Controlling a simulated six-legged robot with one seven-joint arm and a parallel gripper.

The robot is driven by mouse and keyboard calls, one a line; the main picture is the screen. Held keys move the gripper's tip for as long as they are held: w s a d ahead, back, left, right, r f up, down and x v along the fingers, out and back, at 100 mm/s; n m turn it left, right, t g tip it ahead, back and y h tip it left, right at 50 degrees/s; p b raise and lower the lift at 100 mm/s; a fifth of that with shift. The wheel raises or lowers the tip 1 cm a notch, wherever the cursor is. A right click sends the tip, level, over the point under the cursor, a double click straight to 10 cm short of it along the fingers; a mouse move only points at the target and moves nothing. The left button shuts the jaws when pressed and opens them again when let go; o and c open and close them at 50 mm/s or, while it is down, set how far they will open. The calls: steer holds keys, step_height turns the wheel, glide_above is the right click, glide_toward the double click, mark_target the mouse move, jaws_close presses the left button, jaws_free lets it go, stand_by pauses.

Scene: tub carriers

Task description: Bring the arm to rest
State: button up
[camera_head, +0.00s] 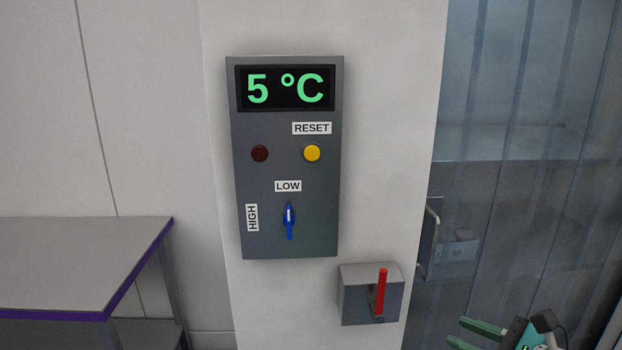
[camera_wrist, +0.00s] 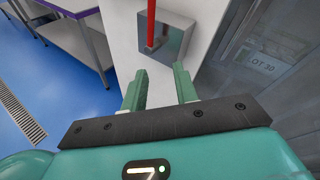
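My gripper (camera_head: 459,332) shows at the bottom right of the head view, in front of the strip curtain. In the wrist view its two green fingers (camera_wrist: 160,80) stand apart with nothing between them. The gripper is open and empty. A grey box with a red lever (camera_head: 382,292) is on the white pillar, to the left of and above the gripper in the head view. The lever points up. In the wrist view the red lever (camera_wrist: 151,25) is beyond the fingertips, and a gap seems to separate them. Most of my arm is out of view.
A grey control panel (camera_head: 288,240) on the pillar reads 5 °C, with a dark red lamp, a yellow button and a blue knob. A purple-edged table (camera_head: 80,265) stands at left. A translucent strip curtain (camera_head: 520,180) hangs at right. Blue floor (camera_wrist: 60,80) is clear.

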steer(key=s+a+f+n+g+h, duration=0.1)
steer(key=s+a+n+g+h, duration=0.2)
steer(key=n, duration=0.9)
steer(key=s+a+f+n+g+h, duration=0.1)
steer(key=s+a+n+g+h, duration=0.3)
steer(key=a+n, duration=0.5)
steer(key=s+n+h, duration=0.1)
steer(key=n, duration=0.3)
steer(key=shift+f+n, duration=0.15)
steer(key=shift+n, duration=0.15)
steer(key=shift+s+d, duration=0.1)
steer(key=shift+d, duration=0.1)
